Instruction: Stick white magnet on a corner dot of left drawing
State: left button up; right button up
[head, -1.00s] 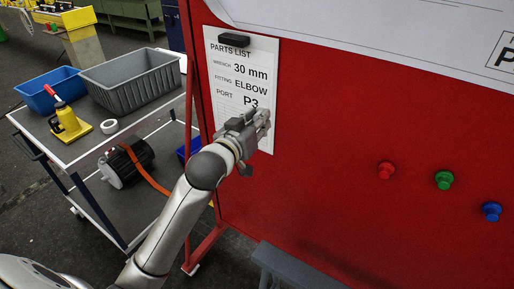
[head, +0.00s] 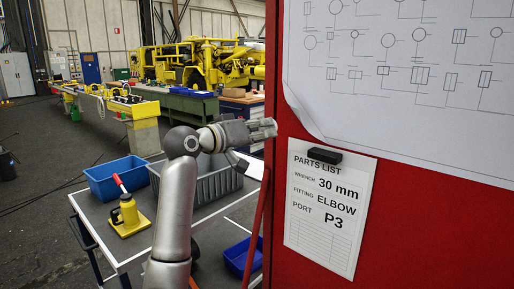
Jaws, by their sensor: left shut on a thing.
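The left drawing (head: 390,105) is a large white sheet with a line diagram on the red board (head: 420,225). Its lower left corner (head: 308,122) curls away from the board. No corner dot can be made out. My left gripper (head: 270,128) is up at the board's left edge, left of the curled corner, fingers pointing right. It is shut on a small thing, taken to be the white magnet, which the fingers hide. My right gripper is out of view.
A parts list (head: 327,215) hangs below the drawing under a black magnet (head: 325,155). A cart (head: 105,235) at left carries a blue bin (head: 115,178), a grey bin (head: 205,187) and a yellow jack (head: 127,215).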

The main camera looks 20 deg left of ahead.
pick_arm(q)
jog(key=shift+w+d, duration=0.25)
jog(key=shift+w, duration=0.2)
jog(key=shift+a+r+p+x, duration=0.15)
jog(key=shift+p+x, duration=0.35)
jog(key=shift+x, duration=1.2)
jog(key=shift+r+p+x, duration=0.15)
jog(key=shift+p+x, duration=0.4)
jog(key=shift+x, duration=1.15)
jog(key=shift+a+r+p+x, duration=0.15)
jog(key=shift+p+x, duration=0.35)
jog(key=shift+x, duration=1.2)
jog(key=shift+w+d, duration=0.1)
jog(key=shift+w, duration=0.15)
jog(key=o, duration=1.1)
jog(key=shift+c, duration=0.2)
